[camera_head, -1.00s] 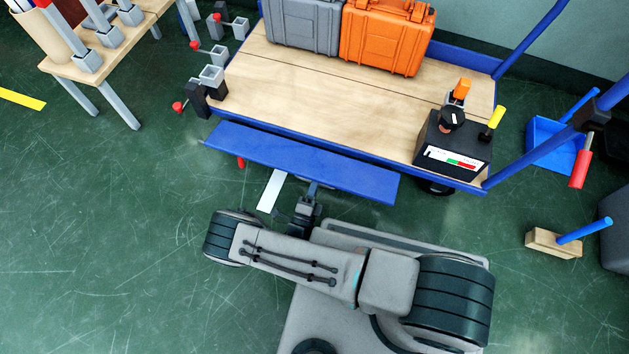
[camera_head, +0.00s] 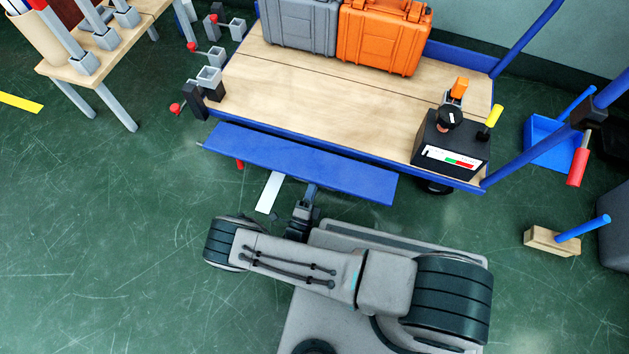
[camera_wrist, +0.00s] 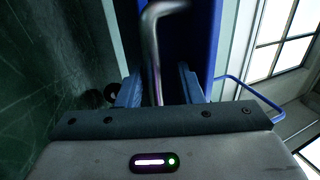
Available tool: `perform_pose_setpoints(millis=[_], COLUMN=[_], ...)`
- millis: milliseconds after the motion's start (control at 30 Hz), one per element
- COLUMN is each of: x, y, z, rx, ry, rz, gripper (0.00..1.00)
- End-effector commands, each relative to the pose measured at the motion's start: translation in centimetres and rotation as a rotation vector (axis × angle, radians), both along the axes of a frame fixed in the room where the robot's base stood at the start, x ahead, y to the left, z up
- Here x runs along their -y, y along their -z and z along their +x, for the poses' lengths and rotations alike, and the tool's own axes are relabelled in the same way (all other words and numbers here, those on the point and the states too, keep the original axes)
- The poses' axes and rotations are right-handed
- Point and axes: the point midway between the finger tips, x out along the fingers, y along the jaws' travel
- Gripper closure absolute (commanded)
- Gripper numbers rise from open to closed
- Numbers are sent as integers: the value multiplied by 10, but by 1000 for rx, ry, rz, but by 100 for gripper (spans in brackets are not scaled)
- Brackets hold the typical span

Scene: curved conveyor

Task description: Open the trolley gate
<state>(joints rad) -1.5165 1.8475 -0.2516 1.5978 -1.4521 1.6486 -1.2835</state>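The trolley (camera_head: 330,105) has a wooden deck with a blue frame. Its gate, a long blue panel (camera_head: 300,165), lies along the near side and leans outward from the deck edge. In the wrist view the blue gate panel (camera_wrist: 207,45) rises beyond the fingers. A bent metal handle (camera_wrist: 154,55) runs between my fingertips. My gripper (camera_wrist: 158,85) is open around the handle, with visible gaps on both sides. In the head view my gripper (camera_head: 307,200) is just below the gate's near edge, and the handle is hidden.
Grey (camera_head: 300,25) and orange (camera_head: 380,40) cases and a black box with a gauge (camera_head: 450,145) stand on the deck. A wooden table (camera_head: 85,65) is at upper left. A blue dustpan (camera_head: 555,145) and brush (camera_head: 552,240) lie right. The floor at lower left is clear.

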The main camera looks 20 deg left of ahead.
Motion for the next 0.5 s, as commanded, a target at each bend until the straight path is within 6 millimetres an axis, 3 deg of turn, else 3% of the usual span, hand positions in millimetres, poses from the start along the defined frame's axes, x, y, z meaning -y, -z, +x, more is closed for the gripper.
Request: perform_pose_setpoints(millis=[300, 500], x=[-5, -8], y=[24, 35], z=[-62, -91], rx=[-6, -5], ry=[-3, -2], rz=[0, 1], gripper=[66, 66])
